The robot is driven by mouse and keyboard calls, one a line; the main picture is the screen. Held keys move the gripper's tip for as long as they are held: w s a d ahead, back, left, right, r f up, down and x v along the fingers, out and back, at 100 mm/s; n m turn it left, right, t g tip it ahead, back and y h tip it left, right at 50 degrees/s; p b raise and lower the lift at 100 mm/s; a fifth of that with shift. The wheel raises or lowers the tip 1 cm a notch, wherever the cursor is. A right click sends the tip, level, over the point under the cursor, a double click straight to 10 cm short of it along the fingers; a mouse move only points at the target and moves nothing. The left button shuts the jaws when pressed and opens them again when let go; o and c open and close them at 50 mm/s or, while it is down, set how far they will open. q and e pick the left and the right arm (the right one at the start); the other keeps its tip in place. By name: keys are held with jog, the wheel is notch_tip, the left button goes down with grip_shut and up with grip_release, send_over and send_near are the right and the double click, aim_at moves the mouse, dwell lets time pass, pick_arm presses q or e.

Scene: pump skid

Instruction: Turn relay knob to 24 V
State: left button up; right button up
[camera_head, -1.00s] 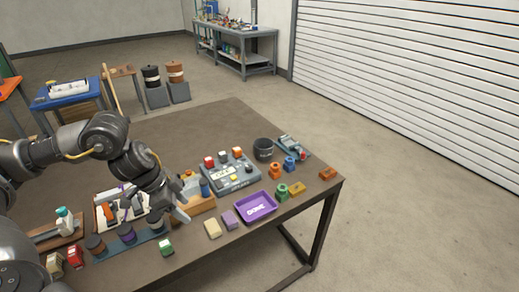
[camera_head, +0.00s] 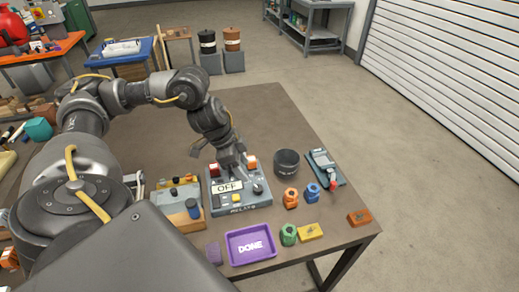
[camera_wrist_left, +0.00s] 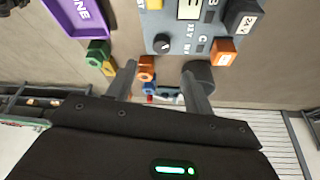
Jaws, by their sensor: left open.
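The grey relay panel (camera_head: 262,200) sits on the brown table, with a display reading OFF (camera_head: 228,187) in the head view. A dark round knob with a light pointer mark (camera_wrist_left: 162,44) is on the panel in the wrist view; small voltage lettering beside it is hard to read. My left gripper (camera_head: 246,172) is over the panel in the head view and hides part of it. In the wrist view the left gripper (camera_wrist_left: 160,72) has its two fingers apart with nothing held, short of the knob. My right gripper is not in view.
A purple DONE tray (camera_head: 235,260) stands in front of the panel. A dark cup (camera_head: 287,162), orange (camera_head: 291,198), blue (camera_head: 312,193) and green (camera_head: 288,235) pieces stand right of it. The table behind is clear.

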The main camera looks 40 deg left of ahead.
aim_at(257, 188)
pick_arm(q)
jog(key=x, duration=0.9)
jog(key=shift+a, duration=0.1)
jog(key=shift+w+f, duration=0.25)
jog(key=shift+f, duration=0.3)
jog(key=shift+c, duration=0.5)
jog(key=c, duration=0.9)
jog(key=shift+o, duration=0.2)
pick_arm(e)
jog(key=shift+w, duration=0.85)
